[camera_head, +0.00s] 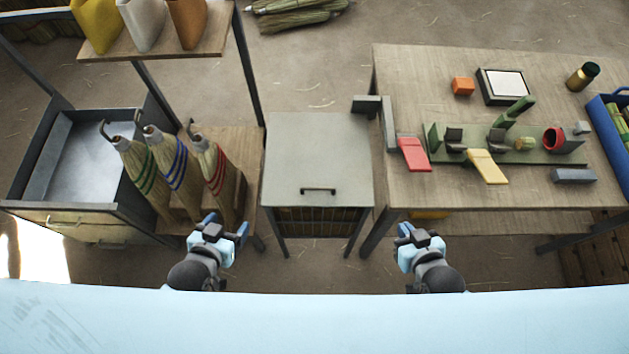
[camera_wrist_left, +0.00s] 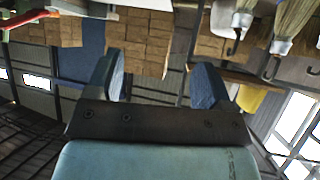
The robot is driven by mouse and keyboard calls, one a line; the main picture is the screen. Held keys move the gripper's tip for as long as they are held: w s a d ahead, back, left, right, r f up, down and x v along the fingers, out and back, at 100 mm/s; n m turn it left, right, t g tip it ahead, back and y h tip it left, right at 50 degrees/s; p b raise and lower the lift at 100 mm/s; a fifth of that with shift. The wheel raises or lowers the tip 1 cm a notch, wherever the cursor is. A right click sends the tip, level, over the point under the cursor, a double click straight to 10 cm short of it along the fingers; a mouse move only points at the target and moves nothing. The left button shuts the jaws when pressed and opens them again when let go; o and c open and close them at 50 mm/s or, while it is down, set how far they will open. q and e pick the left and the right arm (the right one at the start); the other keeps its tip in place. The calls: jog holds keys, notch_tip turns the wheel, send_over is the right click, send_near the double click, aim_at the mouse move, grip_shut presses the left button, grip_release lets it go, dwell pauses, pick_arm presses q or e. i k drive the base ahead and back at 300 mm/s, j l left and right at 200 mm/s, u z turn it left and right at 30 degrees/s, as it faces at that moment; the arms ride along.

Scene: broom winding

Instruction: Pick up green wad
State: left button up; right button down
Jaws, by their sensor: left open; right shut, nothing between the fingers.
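I cannot single out a green wad with certainty. A small olive-green lump (camera_head: 525,143) sits on the long green fixture (camera_head: 555,157) on the right workbench. A green angled bar (camera_head: 514,111) stands behind it. My left gripper (camera_head: 226,224) is open and empty, low in front of the broom rack and far from the workbench. Its two blue fingers stand apart in the left wrist view (camera_wrist_left: 158,82). My right gripper (camera_head: 412,231) is shut and empty, in front of the workbench's left end.
Brooms with green, blue and red bands (camera_head: 178,172) stand at left beside a grey open bin (camera_head: 80,155). A grey cabinet (camera_head: 318,155) stands between.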

aim_at(525, 143)
jog(key=k+l+z, duration=0.1)
jog(key=l, duration=0.55)
jog(key=k+l+z, duration=0.15)
jog(key=l, duration=0.55)
jog(key=k+l+z, duration=0.1)
jog(key=l, duration=0.55)
